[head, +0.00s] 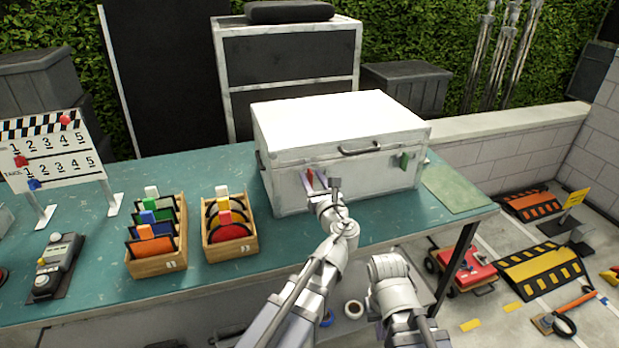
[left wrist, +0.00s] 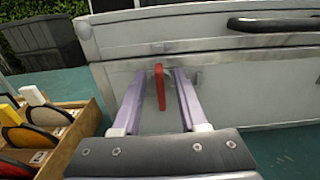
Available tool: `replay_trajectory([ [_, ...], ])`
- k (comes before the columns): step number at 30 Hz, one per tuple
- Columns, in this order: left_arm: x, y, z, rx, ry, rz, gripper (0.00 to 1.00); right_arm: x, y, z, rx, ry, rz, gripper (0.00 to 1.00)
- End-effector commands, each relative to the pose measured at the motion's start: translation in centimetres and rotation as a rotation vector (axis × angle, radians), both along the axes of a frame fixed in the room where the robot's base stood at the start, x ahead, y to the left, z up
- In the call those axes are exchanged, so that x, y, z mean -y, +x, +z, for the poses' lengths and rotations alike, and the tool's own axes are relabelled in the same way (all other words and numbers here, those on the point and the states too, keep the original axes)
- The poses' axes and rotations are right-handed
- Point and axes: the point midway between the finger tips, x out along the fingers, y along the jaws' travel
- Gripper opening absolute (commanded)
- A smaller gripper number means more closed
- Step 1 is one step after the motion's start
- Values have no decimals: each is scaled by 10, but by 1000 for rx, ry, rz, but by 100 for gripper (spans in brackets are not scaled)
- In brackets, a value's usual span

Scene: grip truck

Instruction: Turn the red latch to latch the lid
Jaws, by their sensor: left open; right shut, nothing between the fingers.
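The white case (head: 340,170) stands on the teal table with its lid (head: 340,118) down. The red latch (left wrist: 160,88) is on the case's front, upright in the left wrist view. In the head view it is a small red piece (head: 322,177) partly hidden by my gripper. My left gripper (head: 314,180) is open at the case front. In the left wrist view, its two pale purple fingers (left wrist: 160,76) lie on either side of the red latch, with gaps visible. My right arm shows low in the head view, without visible fingers.
Two wooden boxes of coloured discs and cards (head: 157,262) (head: 230,245) stand left of the case. A clapperboard (head: 52,150) stands farther left. A black handle (head: 360,149) juts from the case front. Bare tabletop lies between the boxes and case.

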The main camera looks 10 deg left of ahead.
Motion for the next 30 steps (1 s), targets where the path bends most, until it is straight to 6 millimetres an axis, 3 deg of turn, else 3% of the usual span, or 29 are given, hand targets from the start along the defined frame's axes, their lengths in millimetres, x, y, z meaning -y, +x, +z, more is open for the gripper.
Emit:
replay_trajectory([
  [2, 0, 0, 0, 0, 0, 0, 40, 0, 0, 0, 0, 0, 0, 0],
  [13, 0, 0, 0, 0, 0, 0, 0, 0, 0, 0, 0, 0, 0, 0],
  [30, 0, 0, 0, 8, -13, 0, 0, 0, 0, 0, 0, 0, 0, 0],
])
